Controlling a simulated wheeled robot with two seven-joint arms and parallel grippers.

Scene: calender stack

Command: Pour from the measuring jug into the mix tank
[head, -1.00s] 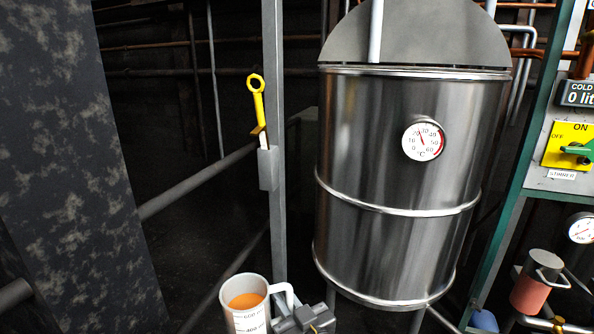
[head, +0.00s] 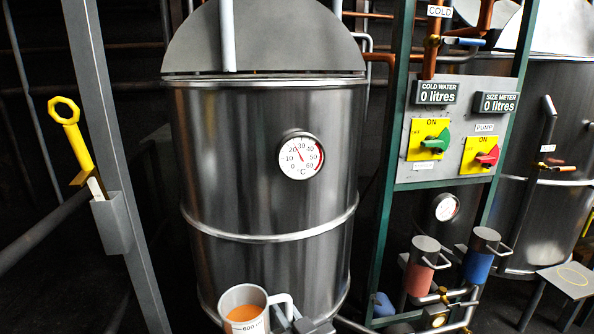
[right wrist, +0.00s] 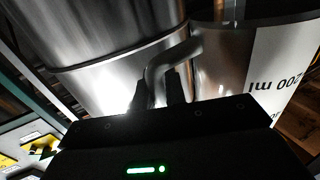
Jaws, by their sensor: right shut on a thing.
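The measuring jug (head: 246,308) is a pale cup with a white handle and printed marks, holding orange liquid. It is upright at the bottom of the head view, in front of the mix tank's lower part. My right gripper (head: 296,322) is shut on its handle. In the right wrist view the handle (right wrist: 172,62) sits between the dark fingers (right wrist: 160,92), and the jug's wall (right wrist: 222,65) shows at right. The mix tank (head: 268,150) is a large steel drum with a round dial and a grey lid part raised at the back. My left gripper is not in view.
A green-framed panel (head: 462,118) with a green and a red switch stands right of the tank. A grey post (head: 120,180) holding a yellow tool (head: 72,140) is at left. Another steel tank is far right.

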